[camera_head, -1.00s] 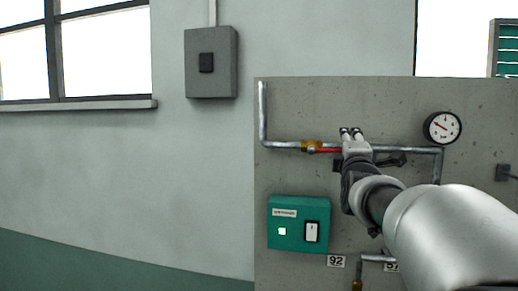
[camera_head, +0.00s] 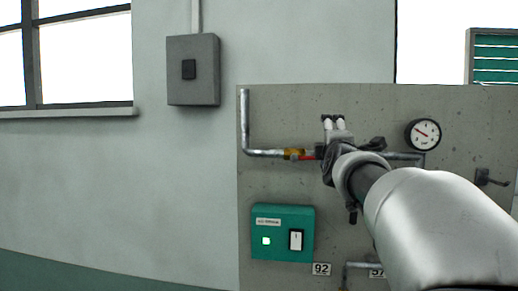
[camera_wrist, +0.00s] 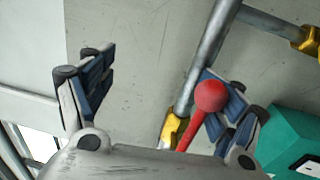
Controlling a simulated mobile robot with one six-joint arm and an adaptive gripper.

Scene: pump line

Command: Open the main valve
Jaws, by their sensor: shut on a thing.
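The main valve (camera_head: 294,153) is a brass-yellow body on the upper grey pipe, with a short piece of its red lever showing to its right. My gripper (camera_head: 333,122) is at the lever, in front of the concrete panel, and hides the lever's far part. In the wrist view the red lever's ball end (camera_wrist: 210,96) lies against my right finger, with the valve's yellow body (camera_wrist: 172,130) behind it.
A teal switch box (camera_head: 283,220) with a lit lamp and white rocker is below the valve. A round gauge (camera_head: 422,133) and a dark handle (camera_head: 490,178) are at the right. A grey wall box (camera_head: 192,70) is at the upper left. Lower pipes pass near my arm.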

